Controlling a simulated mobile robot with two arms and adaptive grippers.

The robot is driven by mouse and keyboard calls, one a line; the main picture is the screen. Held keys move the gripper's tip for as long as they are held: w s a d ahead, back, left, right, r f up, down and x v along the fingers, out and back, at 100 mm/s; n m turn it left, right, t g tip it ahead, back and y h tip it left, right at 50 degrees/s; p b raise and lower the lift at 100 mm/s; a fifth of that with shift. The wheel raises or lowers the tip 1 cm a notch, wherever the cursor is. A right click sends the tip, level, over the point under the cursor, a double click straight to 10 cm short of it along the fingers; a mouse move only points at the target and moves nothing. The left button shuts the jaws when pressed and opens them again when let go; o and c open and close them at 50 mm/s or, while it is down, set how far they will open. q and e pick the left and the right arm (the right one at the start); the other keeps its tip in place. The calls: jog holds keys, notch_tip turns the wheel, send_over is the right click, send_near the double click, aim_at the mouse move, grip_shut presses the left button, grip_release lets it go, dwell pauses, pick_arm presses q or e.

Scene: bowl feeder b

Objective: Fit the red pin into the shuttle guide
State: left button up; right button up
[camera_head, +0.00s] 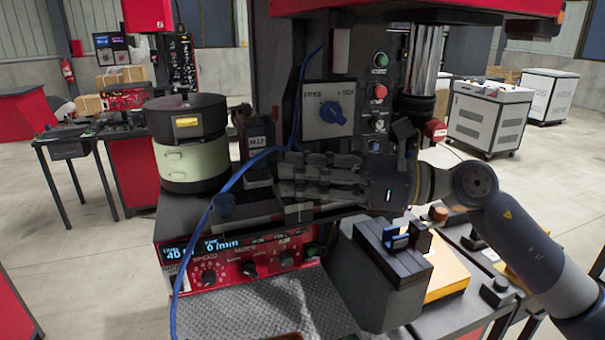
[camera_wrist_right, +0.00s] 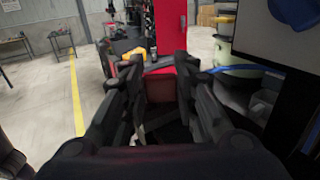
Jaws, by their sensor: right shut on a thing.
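My right gripper (camera_head: 285,178) reaches in from the right in the head view, with its fingers pointing left beside the machine front. In the wrist view the fingers (camera_wrist_right: 160,75) stand on either side of a dark red piece (camera_wrist_right: 160,88), which looks like the red pin. The gripper is shut on it. The head view does not show the pin clearly, as the fingers cover it. A dark upright block with a white M17 label (camera_head: 257,142) stands just left of the fingertips. I cannot tell which part is the shuttle guide. My left gripper is not in view.
The round bowl feeder (camera_head: 188,150) stands at left on the red control box (camera_head: 250,265). A blue cable (camera_head: 220,195) hangs across the front. A switch panel (camera_head: 328,112) is behind the fingers. A grey block (camera_head: 375,275) stands below my wrist.

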jog(key=shift+f, duration=0.2)
dwell(0.6)
jog(key=o, duration=1.1)
jog(key=shift+d, duration=0.1)
